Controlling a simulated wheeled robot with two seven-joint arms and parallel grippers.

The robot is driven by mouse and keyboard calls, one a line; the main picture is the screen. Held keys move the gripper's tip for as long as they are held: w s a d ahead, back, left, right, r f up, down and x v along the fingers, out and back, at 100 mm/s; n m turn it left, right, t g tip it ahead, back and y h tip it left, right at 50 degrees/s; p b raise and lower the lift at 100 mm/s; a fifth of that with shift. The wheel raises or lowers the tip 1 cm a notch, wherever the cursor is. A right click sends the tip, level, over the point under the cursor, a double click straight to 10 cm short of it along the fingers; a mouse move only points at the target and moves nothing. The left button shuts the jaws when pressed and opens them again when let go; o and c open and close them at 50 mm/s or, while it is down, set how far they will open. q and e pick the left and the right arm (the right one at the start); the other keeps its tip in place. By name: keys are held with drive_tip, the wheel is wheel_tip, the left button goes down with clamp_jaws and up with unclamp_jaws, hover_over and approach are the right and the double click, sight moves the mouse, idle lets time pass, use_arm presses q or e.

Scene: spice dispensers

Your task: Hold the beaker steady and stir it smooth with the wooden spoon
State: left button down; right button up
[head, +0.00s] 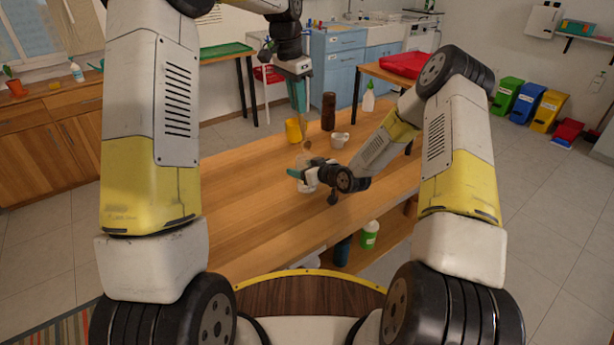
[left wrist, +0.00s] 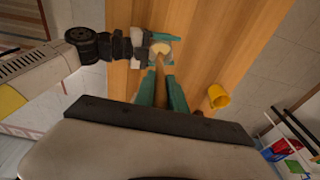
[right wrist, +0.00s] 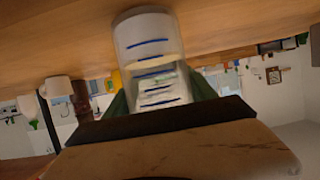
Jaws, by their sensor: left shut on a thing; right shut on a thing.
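The clear beaker (head: 302,186) stands at the middle of the wooden table, partly hidden by my right gripper (head: 306,174). That gripper is shut on its side. In the right wrist view the beaker (right wrist: 150,45) fills the space between the green fingers and shows blue marks and pale contents. My left gripper (head: 298,96) is above the beaker, shut on the wooden spoon (head: 306,143), which points down. In the head view the spoon's lower end appears just above the beaker's rim. In the left wrist view the spoon (left wrist: 160,85) lines up with the beaker; its depth is unclear.
A yellow cup (head: 293,131) stands behind the beaker. A white cup (head: 339,141) and a dark brown bottle (head: 328,111) stand to its right and behind. The wooden table (head: 235,190) is clear at the left and front.

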drive_tip(key=o, duration=1.7)
drive_tip(key=shift+c, duration=0.2)
